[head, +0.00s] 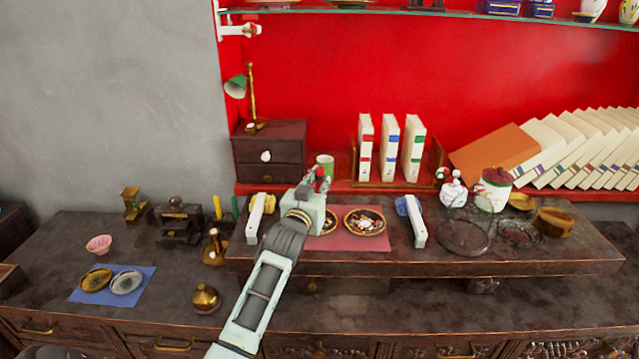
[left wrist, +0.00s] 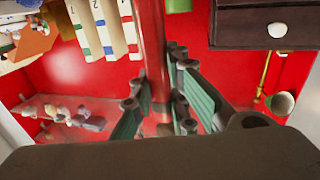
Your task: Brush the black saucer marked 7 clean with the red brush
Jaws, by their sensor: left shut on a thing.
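My left gripper (head: 319,183) is above the back of the raised stand, left of centre in the head view. It is shut on the red brush (head: 324,173), whose red handle stands between the fingers in the left wrist view (left wrist: 153,50). The brush's bristles are hidden. On a red mat (head: 350,243) lie two dark gold-rimmed saucers. The right saucer (head: 365,222) holds pale and reddish bits; the left saucer (head: 330,222) is partly hidden by my gripper. I cannot read a 7 on either. My right gripper is not in view.
White-topped rests (head: 255,218) and (head: 416,221) flank the red mat. A green cup (head: 325,162) stands close behind my gripper. A blue mat (head: 85,297) with two saucers lies lower left. Glass dishes (head: 462,238), a lidded pot (head: 493,189) and books (head: 388,148) stand right and behind.

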